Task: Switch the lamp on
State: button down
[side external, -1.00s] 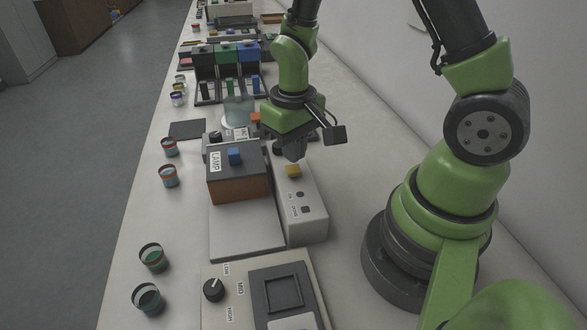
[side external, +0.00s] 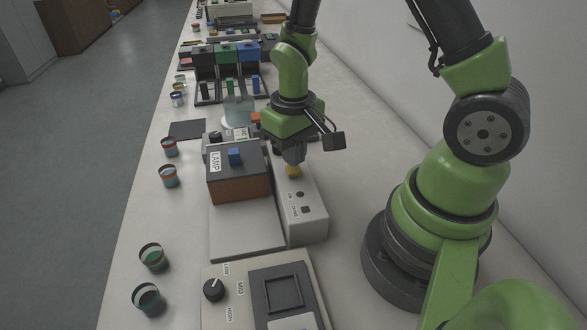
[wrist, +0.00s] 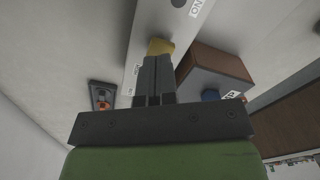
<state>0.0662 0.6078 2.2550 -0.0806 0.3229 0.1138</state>
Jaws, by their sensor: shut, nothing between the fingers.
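The yellow part also shows in the wrist view (wrist: 160,46), just beyond my fingertips. My gripper (side external: 292,160) is shut and empty, pointing down right at the yellow part. I cannot tell whether it touches it.
A unit with a dial (side external: 213,289) and a dark square recess stands in front. Several small cups, such as this one (side external: 153,257), line the left edge of the bench. A dark mat (side external: 187,129) lies farther back.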

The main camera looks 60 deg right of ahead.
jog(key=shift+f, duration=1)
jog(key=shift+r, duration=1.5)
jog(key=shift+r, duration=2.5)
